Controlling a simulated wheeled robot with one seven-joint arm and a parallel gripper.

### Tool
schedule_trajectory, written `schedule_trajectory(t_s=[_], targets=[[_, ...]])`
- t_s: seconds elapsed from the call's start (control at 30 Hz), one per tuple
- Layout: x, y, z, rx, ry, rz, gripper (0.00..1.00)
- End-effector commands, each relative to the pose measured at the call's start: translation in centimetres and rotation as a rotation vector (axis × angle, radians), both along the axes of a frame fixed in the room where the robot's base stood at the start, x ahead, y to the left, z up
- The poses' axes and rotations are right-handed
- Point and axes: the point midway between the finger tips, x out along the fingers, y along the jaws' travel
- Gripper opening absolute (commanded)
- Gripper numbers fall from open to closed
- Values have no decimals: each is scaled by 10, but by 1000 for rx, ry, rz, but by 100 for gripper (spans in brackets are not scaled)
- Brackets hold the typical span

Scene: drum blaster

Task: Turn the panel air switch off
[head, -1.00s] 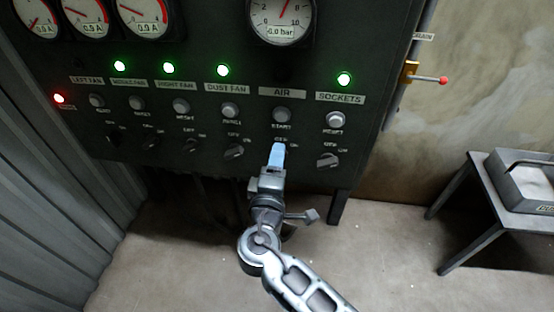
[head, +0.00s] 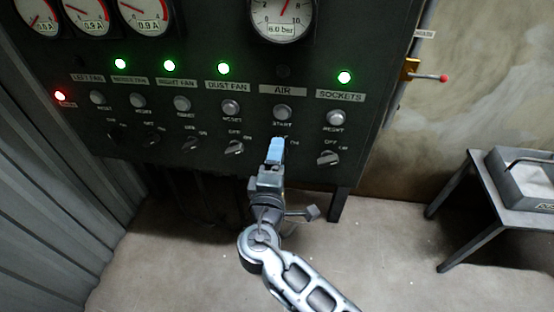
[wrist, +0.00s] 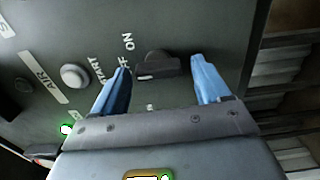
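The dark air switch knob (wrist: 157,65) sits on the panel near the OFF and ON labels in the wrist view. A pale mark shows at its left end; I cannot tell surely which label it points to. My gripper (wrist: 160,64) is open, with its blue fingers apart on either side of the knob and no clear contact. In the head view my gripper (head: 276,145) is just below the START button (head: 282,112) and hides the knob. The AIR label (head: 283,91) is above, and the lamp above it looks dark.
The dark panel (head: 200,150) carries a row of similar knobs, including the dust fan knob (head: 234,148) on the left and the sockets knob (head: 328,158) on the right. A pressure gauge (head: 281,15) is above. A small table (head: 505,215) stands at the right.

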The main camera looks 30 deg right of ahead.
Motion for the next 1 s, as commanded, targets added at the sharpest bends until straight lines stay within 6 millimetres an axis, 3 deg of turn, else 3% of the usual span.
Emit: schedule_trajectory(t_s=[0.3, 0.7, 1.0], targets=[[-3, 2, 0, 0, -1, 0, 77], [-51, 37, -1, 0, 0, 1, 77], [-63, 46, 0, 0, 0, -1, 77]])
